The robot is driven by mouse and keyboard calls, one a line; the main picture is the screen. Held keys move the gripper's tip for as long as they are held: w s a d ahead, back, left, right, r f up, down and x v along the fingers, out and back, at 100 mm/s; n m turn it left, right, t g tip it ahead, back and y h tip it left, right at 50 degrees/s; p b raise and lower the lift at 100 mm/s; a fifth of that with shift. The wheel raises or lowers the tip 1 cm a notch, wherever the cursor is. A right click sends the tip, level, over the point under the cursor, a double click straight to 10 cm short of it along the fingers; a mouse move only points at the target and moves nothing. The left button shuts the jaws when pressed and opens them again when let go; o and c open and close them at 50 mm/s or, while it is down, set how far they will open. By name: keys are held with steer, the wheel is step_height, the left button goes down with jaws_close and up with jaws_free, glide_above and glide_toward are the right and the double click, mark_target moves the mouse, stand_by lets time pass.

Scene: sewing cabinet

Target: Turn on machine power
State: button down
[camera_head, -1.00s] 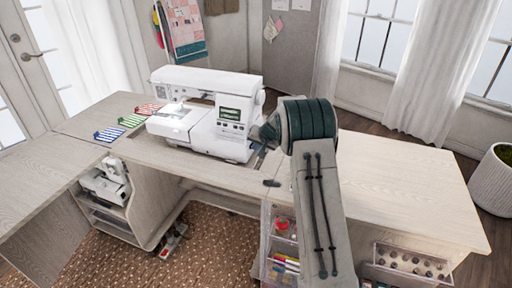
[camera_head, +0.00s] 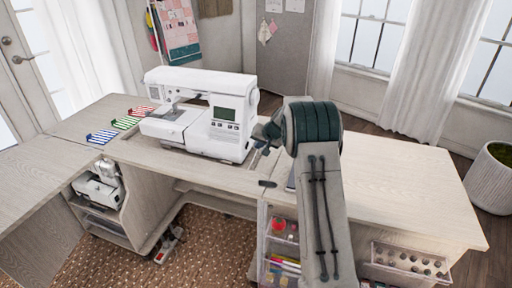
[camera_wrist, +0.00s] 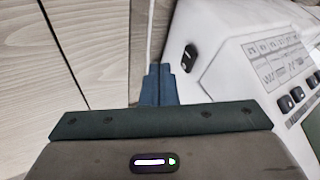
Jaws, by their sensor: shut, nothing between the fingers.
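The white sewing machine (camera_head: 201,115) stands on the cabinet top, left of my arm. Its front display (camera_head: 224,114) is plain grey-green, with no writing I can make out. In the wrist view a black rocker switch (camera_wrist: 190,57) sits on the white end panel of the machine. My gripper (camera_wrist: 159,70) is shut and empty, its blue fingertips just left of and below the switch in that view. A gap shows between them in the picture; depth is hard to tell. In the head view my gripper (camera_head: 257,134) is beside the machine's right end, partly hidden by my arm.
The wooden cabinet top (camera_head: 400,185) is clear to the right. Striped fabric pieces (camera_head: 103,136) lie left of the machine. Below are drawers with supplies (camera_head: 283,235) and a rack of spools (camera_head: 410,258). A white cord (camera_wrist: 149,30) runs beyond the fingertips.

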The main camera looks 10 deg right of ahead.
steer(key=shift+s+d+f+b, duration=0.15)
steer(key=shift+s+d+b, duration=0.1)
steer(key=shift+d, duration=0.2)
steer(key=shift+s+d+f+b, duration=0.15)
steer(key=shift+d+b, duration=0.1)
steer(key=shift+d, duration=0.15)
steer(key=v, duration=1)
steer(key=shift+a+r, duration=0.15)
steer(key=shift+r, duration=0.15)
steer(key=s+a+r+n+g, duration=0.1)
steer(key=s+a+r, duration=0.15)
steer(key=s, duration=0.35)
steer(key=s+a+r+n+g, duration=0.1)
steer(key=s+a, duration=0.2)
steer(key=s, duration=0.4)
steer(key=s+a+r+g, duration=0.1)
steer(key=s+a+r, duration=0.15)
steer(key=s, duration=0.35)
steer(key=s+a+f+n+g+h, duration=0.1)
steer(key=s, duration=1)
steer(key=s+a+f+n+h, duration=0.1)
steer(key=s+f, duration=0.1)
steer(key=s, duration=1)
steer(key=shift+f+g+h, duration=0.25)
steer(key=shift+g+h, duration=0.15)
